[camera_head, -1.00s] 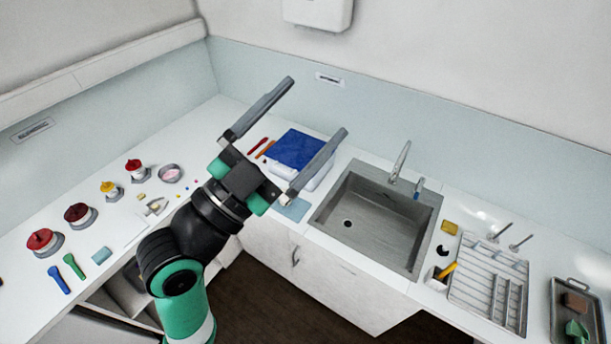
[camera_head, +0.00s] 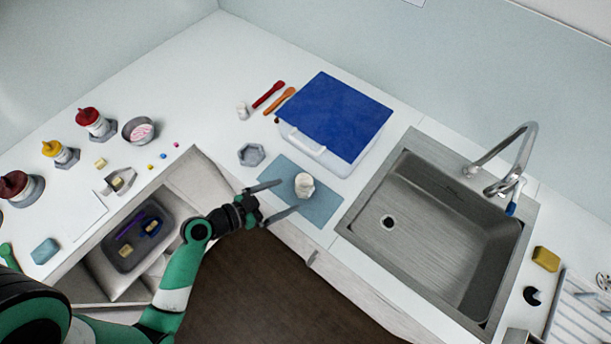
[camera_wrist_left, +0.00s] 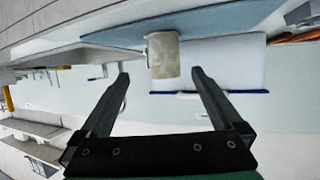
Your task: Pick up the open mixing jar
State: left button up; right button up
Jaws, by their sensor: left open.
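The mixing jar (camera_head: 304,185) is a small white jar standing upright on a blue-grey mat (camera_head: 322,207), in front of the blue-lidded box. I cannot clearly tell whether its top is open. My left gripper (camera_head: 285,196) is open and empty at the mat's front-left edge, with its fingers pointing toward the jar. In the left wrist view, which is upside down, the jar (camera_wrist_left: 163,55) appears cream, just beyond the gap between the open fingertips (camera_wrist_left: 160,76). No finger visibly touches it. My right gripper is not in view.
A clear box with a blue lid (camera_head: 334,115) stands behind the jar. A grey hexagonal holder (camera_head: 251,154) is to its left, with red (camera_head: 268,95) and orange (camera_head: 280,101) spatulas farther back. A sink (camera_head: 440,225) is at right. An open drawer with a grey tray (camera_head: 120,258) is at lower left.

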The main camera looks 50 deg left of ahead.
aim_at(311, 182)
pick_arm(q)
jog(key=shift+w+a+r, duration=0.1)
jog(key=shift+w, duration=0.2)
jog(key=x, duration=0.5)
jog(key=shift+w, duration=0.4)
jog(key=x, duration=0.5)
jog(key=shift+w+a+f, duration=0.1)
jog(key=shift+w+f, duration=0.2)
jog(key=c, duration=1.4)
